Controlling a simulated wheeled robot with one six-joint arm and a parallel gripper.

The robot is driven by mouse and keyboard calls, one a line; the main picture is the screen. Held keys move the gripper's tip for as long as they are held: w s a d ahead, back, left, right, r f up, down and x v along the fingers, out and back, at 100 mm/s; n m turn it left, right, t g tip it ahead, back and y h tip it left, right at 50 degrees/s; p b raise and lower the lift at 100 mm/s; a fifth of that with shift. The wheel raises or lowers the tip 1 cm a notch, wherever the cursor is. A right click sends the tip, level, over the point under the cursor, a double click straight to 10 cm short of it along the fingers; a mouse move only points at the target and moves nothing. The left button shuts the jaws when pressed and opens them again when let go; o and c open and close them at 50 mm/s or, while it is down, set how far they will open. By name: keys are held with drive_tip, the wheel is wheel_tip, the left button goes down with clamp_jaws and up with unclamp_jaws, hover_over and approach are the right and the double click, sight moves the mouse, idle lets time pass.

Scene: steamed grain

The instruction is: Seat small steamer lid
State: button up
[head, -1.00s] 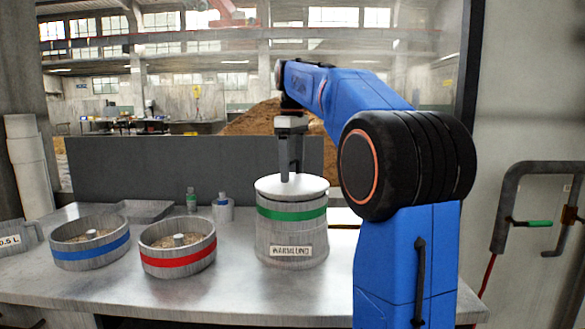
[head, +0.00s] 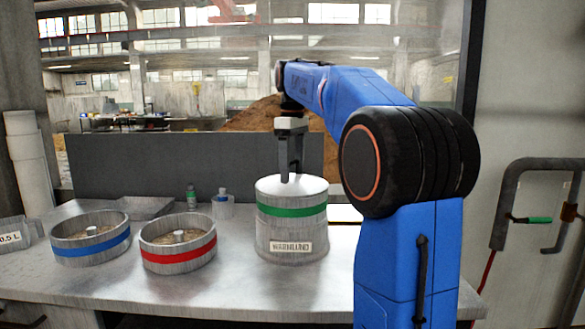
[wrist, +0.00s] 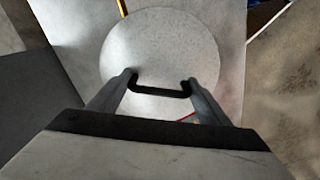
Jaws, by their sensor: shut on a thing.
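The small steamer lid (head: 291,185) is a pale round metal disc. It lies level on top of the grey steamer pot with a green band (head: 291,240), and its edge lines up with the pot's rim. My gripper (head: 291,178) points straight down over the lid and is shut on its handle. In the wrist view the lid (wrist: 160,60) covers the pot. The dark bracket handle (wrist: 162,91) is between the fingertips of my gripper (wrist: 162,84). The pot's inside is hidden.
A blue-banded round pan (head: 90,243) and a red-banded round pan (head: 178,250) stand left on the metal counter (head: 200,299). Small bottles (head: 191,198) stand behind them, before a dark grey panel (head: 160,165). The counter's front is clear.

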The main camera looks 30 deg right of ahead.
drive_tip(key=o, duration=1.5)
drive_tip(key=shift+r, duration=3.7)
drive_tip(key=shift+s, duration=0.1)
